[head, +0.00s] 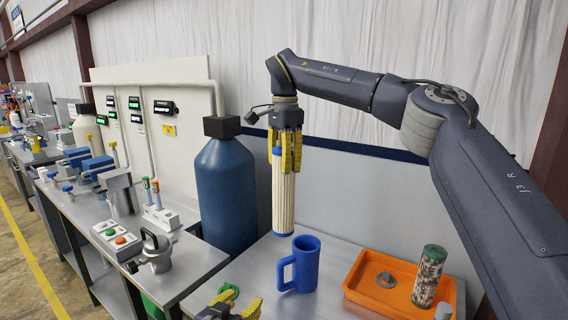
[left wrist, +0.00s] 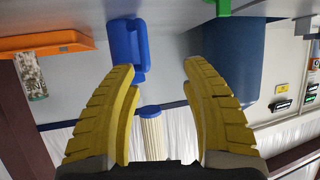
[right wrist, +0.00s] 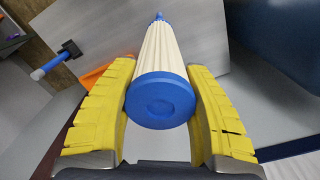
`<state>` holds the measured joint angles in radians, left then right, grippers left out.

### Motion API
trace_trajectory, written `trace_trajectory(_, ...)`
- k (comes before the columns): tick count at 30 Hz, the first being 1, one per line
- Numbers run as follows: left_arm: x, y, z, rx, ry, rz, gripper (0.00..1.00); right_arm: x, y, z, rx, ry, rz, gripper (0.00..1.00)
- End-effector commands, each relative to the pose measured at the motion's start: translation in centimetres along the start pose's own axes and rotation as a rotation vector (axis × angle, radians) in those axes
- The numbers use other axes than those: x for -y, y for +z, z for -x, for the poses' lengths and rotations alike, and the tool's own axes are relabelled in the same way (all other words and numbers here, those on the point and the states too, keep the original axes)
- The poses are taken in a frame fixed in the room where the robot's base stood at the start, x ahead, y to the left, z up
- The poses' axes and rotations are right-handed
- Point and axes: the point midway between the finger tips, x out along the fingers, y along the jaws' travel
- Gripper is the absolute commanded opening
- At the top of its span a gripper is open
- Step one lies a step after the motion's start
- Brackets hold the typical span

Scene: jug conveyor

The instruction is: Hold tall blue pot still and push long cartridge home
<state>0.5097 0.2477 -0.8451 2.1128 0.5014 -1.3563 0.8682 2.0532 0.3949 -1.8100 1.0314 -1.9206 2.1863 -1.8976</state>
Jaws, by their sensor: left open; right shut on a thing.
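The tall blue pot (head: 305,262) stands upright on the grey table, with its handle toward the left; it also shows in the left wrist view (left wrist: 122,45). The long cartridge (head: 283,205), cream and pleated with blue ends, hangs upright in my right gripper (head: 285,158), behind and above the pot. In the right wrist view my right gripper (right wrist: 163,105) is shut on the cartridge (right wrist: 160,60) near its blue end cap. My left gripper (head: 235,305) is open and empty at the bottom edge of the head view; its yellow fingers also show in the left wrist view (left wrist: 158,75), apart from the pot.
An orange tray (head: 365,302) at the right holds a dirty cartridge (head: 429,276) and a grey part (head: 386,279). A big blue tank (head: 226,190) stands left of the cartridge. A green item (head: 226,292) lies near my left gripper. A side bench (head: 195,262) carries fittings.

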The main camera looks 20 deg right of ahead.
Motion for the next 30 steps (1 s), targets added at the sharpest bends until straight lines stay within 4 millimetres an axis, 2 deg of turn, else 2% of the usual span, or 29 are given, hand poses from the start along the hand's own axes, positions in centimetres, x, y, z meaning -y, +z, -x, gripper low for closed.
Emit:
trace_trajectory(4, 0.2, 0.1, 0.1, -0.015, -0.010, -0.002, 0.47, 0.0, 0.0, 0.0, 0.000, 0.000, 0.000, 0.01)
trace_trajectory(8, 0.3, 0.1, -0.6, -0.018, -0.012, -0.003, 0.47, 0.0, 0.0, 0.0, 0.000, 0.000, 0.000, 0.01)
trace_trajectory(30, 0.4, -0.1, -9.2, -0.017, -0.012, -0.004, 0.47, 0.0, 0.0, 0.0, 0.000, 0.000, 0.000, 0.01)
